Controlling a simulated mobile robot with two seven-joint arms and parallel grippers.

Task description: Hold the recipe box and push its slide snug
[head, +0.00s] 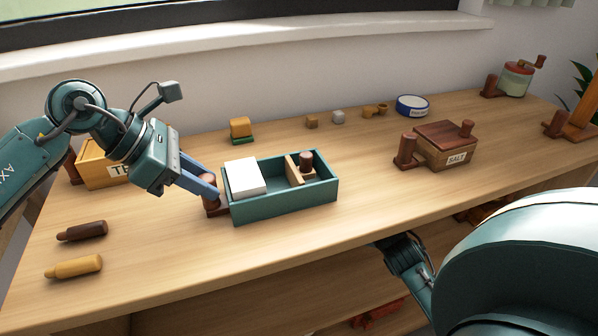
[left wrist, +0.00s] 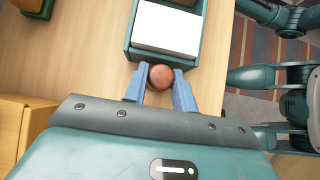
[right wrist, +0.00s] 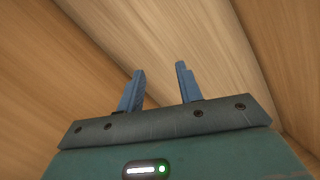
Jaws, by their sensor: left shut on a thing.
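The recipe box (head: 285,208) is an open teal tray on the tabletop, with a block of white cards (head: 244,178) at its left end. Its slide is a light wooden divider (head: 293,171) standing across the box, with a dark round knob (head: 306,160) on its right side. A gap shows between cards and divider. My left gripper (head: 212,194) is shut on the brown handle post at the box's left end; the round post top (left wrist: 161,77) sits between the fingers in the left wrist view. My right gripper (right wrist: 158,88) is open and empty, facing bare wood.
A salt box (head: 447,146) stands to the right and a yellow box (head: 97,166) to the left. Two bottle-shaped items, one dark (head: 82,231) and one yellow (head: 74,267), lie at front left. The tabletop in front of the recipe box is clear. Shelves lie below its front edge.

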